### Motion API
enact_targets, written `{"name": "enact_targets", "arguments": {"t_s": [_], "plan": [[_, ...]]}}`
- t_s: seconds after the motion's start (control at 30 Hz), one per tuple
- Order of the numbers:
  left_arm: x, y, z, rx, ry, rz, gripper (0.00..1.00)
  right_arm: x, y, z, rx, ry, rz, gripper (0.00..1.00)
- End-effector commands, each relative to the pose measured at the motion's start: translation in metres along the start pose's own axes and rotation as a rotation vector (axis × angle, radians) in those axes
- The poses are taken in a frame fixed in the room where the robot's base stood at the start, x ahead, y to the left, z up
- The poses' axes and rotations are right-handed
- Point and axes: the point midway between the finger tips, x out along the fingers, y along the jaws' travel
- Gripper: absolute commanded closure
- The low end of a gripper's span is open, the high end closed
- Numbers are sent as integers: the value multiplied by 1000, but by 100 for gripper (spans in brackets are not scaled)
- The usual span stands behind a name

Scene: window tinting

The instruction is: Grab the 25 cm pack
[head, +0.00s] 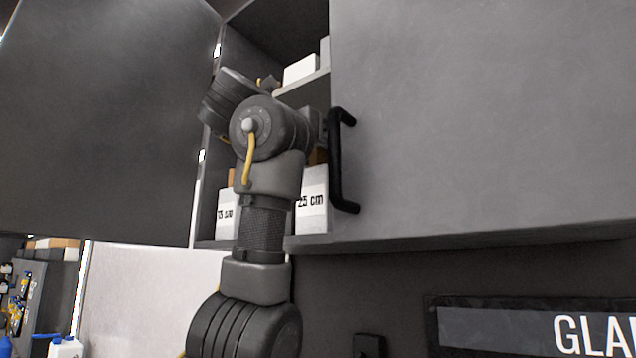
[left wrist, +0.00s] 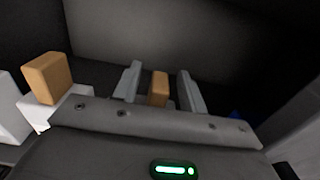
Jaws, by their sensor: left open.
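A white pack labelled "25 cm" (head: 312,202) stands on the bottom shelf of the open cabinet, partly hidden by my left arm and the right door. A brown piece shows above it. My left gripper is hidden behind my arm in the head view. In the left wrist view my left gripper (left wrist: 160,85) is open, with a brown block (left wrist: 159,89) between its fingers; the gripper body hides what is below, so I cannot tell whether they touch. My right gripper is not in view.
Another white pack (head: 226,213), its label ending in "5 cm", stands to the left. The cabinet's left door (head: 105,115) is open; the right door (head: 480,110) with a black handle (head: 339,165) is close beside my arm. An upper shelf (head: 304,84) holds white boxes.

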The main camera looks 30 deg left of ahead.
Motion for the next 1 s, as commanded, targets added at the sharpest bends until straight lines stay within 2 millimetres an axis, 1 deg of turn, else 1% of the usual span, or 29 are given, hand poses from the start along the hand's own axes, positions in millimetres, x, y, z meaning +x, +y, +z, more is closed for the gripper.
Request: {"name": "enact_targets", "arguments": {"t_s": [0.03, 0.1, 0.4, 0.47, 0.73, 1.0], "plan": [[6, -1, 5, 0, 2, -2, 58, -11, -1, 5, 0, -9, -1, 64], [12, 0, 3, 0, 1, -1, 58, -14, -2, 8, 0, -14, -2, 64], [15, 0, 0, -1, -1, 0, 58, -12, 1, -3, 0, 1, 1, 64], [15, 0, 0, -1, -1, 0, 65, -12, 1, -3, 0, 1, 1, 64], [15, 0, 0, -1, 0, 0, 100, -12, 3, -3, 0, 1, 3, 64], [15, 0, 0, -1, 0, 0, 100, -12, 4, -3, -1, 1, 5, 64]]}}
